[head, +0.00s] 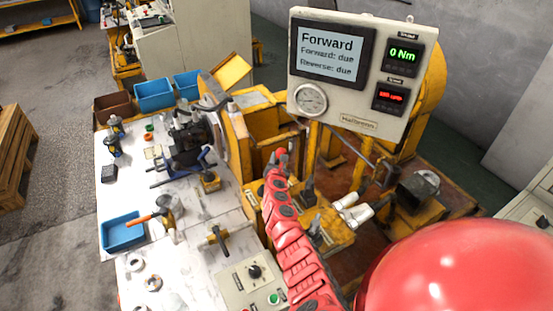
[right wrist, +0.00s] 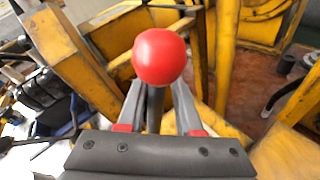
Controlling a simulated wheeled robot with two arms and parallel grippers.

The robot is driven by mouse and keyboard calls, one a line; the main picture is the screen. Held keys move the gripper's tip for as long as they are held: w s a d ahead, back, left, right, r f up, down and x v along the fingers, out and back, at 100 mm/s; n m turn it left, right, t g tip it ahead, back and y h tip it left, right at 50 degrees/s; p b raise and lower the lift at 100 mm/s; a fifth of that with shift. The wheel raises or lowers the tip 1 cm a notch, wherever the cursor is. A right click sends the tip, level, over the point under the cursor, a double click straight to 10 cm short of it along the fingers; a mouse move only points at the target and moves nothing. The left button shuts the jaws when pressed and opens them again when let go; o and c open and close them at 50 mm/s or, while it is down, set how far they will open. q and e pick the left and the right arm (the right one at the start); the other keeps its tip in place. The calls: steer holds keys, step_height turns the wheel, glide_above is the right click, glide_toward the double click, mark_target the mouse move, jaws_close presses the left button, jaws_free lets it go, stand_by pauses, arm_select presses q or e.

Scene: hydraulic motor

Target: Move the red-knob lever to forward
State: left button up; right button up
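The red knob (right wrist: 160,57) is a glossy ball on a dark lever stem (right wrist: 155,108) in the right wrist view. My right gripper (right wrist: 158,92) has its two grey fingers on either side of the stem, just below the ball, with narrow gaps visible beside the stem. In the head view, my red right arm reaches up from the bottom, and its gripper (head: 281,160) is at the yellow test stand. The lever is hard to make out there. The display (head: 331,53) reads "Forward", "Forward: due" and "Reverse: due". My left gripper is not in view.
A white workbench (head: 190,262) with tools, a blue tray (head: 123,231) and small parts is left of the arm. A control box (head: 252,283) with a black knob and green button is at the front. Yellow frame posts stand close around the lever.

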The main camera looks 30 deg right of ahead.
steer(key=shift+o, duration=0.6)
steer(key=shift+a+r, duration=0.1)
steer(key=shift+a, duration=0.05)
steer(key=shift+s+a+r, duration=0.1)
steer(key=shift+s+r, duration=0.05)
steer(key=shift+s, duration=0.05)
steer(key=v, duration=1.6)
steer(key=shift+s+a+b, duration=0.3)
steer(key=shift+b, duration=0.1)
